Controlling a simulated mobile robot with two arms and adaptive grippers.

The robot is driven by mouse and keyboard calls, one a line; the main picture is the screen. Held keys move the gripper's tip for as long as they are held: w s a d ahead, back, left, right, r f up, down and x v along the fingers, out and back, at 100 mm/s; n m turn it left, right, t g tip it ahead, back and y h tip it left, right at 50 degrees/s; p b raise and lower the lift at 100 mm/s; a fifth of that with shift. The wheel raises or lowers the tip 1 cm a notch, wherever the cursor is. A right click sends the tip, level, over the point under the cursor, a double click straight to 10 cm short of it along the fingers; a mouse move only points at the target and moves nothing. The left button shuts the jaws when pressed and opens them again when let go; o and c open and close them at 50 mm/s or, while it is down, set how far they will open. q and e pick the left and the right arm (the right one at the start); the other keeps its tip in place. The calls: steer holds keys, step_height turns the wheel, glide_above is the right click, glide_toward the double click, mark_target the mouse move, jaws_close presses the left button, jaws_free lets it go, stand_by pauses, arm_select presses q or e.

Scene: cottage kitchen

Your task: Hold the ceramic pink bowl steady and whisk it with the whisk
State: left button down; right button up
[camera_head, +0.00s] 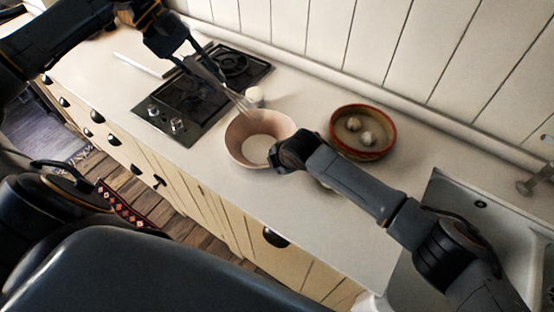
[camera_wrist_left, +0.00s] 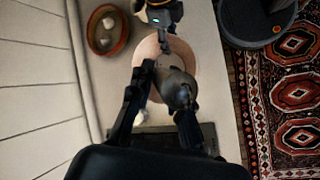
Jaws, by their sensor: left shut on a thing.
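The pink bowl (camera_head: 239,149) stands upright on the counter in the head view; it shows partly in the left wrist view (camera_wrist_left: 147,52). My left gripper (camera_head: 188,62) is shut on the whisk (camera_head: 240,102), above and left of the bowl. The whisk is tilted, its wire end at the bowl's upper left rim; I cannot tell whether it touches. In the left wrist view the whisk's dark handle end (camera_wrist_left: 178,92) is between the fingers. My right gripper (camera_head: 290,152) is at the bowl's right rim; its own wrist hides its fingertips.
A dark stove (camera_head: 183,98) lies left of the bowl. A small white object (camera_head: 255,95) stands behind the bowl. A red-brown dish (camera_head: 384,149) holding pale round things is to the right, and the sink (camera_head: 487,207) is at far right. The front counter between is clear.

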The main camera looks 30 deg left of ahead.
steer(key=shift+w+a+f, duration=0.1)
steer(key=shift+a+f, duration=0.05)
steer(key=shift+f, duration=0.1)
steer(key=shift+c, duration=0.4)
jaws_close()
arm_select(q)
steer(key=shift+s+d+f, duration=0.2)
steer(key=shift+s+d, duration=0.05)
steer(key=shift+d, duration=0.05)
steer(key=d+m+y, duration=0.4)
steer(key=d+y, duration=0.4)
steer(key=d, duration=0.2)
steer(key=shift+s+g, duration=0.3)
